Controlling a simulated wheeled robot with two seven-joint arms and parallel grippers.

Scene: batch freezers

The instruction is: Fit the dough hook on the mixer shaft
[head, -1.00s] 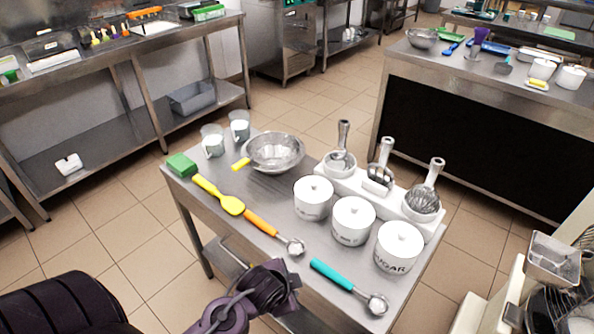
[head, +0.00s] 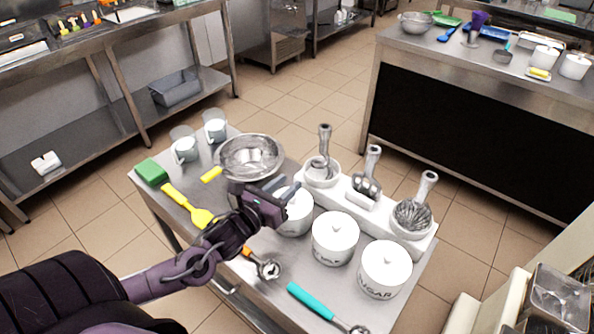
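A white rack (head: 341,196) on the steel table holds three metal mixer attachments upright. The leftmost one (head: 325,145), slim and curved low down, looks like the dough hook; its lower end sits in a round cup. A flat beater (head: 367,180) stands in the middle and a wire whisk (head: 412,214) at the right. My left gripper (head: 286,196) hangs over the table, left of the rack and in front of the leftmost canister, apart from the hook. Its finger gap is unclear. My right gripper is out of view. Part of a cream mixer (head: 500,310) shows at the lower right; its shaft cannot be made out.
Three white lidded canisters (head: 335,238) stand in front of the rack. A metal bowl (head: 250,158), two glass cups (head: 184,147), a green sponge (head: 151,171), a yellow spatula (head: 176,194) and a teal-handled scoop (head: 312,301) are on the table. Floor separates it from the black-fronted counter (head: 470,130).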

